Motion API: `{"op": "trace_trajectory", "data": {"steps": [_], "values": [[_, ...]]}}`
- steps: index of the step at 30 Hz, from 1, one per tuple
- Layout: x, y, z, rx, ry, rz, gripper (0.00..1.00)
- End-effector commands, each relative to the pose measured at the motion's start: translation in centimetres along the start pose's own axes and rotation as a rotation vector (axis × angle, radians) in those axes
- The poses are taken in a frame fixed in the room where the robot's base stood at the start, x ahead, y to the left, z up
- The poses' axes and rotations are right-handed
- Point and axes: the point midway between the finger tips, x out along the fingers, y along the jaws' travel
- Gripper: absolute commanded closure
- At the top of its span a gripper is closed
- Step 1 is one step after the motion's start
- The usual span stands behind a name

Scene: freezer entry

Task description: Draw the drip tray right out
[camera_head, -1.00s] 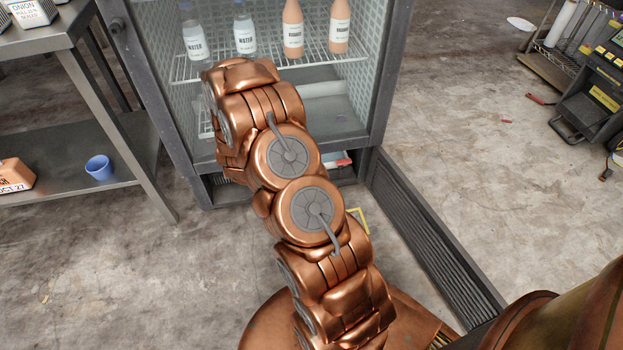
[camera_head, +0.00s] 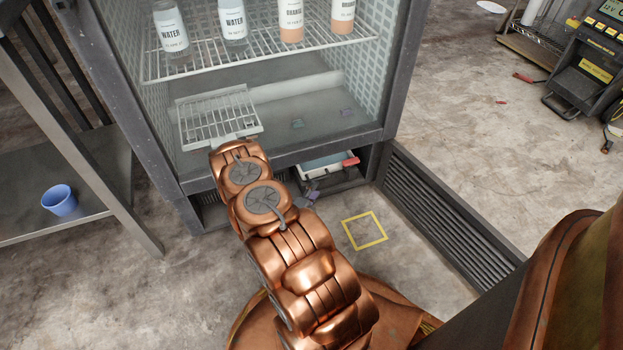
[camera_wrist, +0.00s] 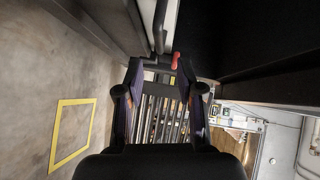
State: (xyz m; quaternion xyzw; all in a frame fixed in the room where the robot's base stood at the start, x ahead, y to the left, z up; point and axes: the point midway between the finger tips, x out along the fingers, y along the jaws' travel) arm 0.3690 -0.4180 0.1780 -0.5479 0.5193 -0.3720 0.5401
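The drip tray (camera_head: 322,167) is a pale, shallow tray in the low opening under the glass-fronted cabinet. A red part (camera_head: 351,161) shows at its right front, and a red piece also shows in the wrist view (camera_wrist: 176,61), just ahead of the fingertips. My gripper (camera_head: 308,194) is low in front of the opening, just left of and below the red part, partly hidden by my arm. In the wrist view my gripper (camera_wrist: 160,68) has its two dark fingers spread apart, with nothing clearly held between them. The tray's rear is hidden under the cabinet.
A yellow square outline (camera_head: 365,230) marks the floor right of my arm. A dark slatted panel (camera_head: 450,215) runs along the floor at the right. The cabinet (camera_head: 160,120) holds bottles on a wire shelf. A steel table with a blue cup (camera_head: 60,200) stands left.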

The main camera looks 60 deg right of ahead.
Motion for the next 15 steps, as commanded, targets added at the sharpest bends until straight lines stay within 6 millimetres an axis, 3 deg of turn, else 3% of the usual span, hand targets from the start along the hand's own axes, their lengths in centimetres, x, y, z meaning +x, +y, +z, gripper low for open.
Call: {"op": "trace_trajectory", "data": {"steps": [8,15], "values": [[0.7,0.4,-0.1,0.003,-0.002,-0.017,0.63],[2.9,0.3,-0.1,0.004,-0.002,-0.019,0.63]]}}
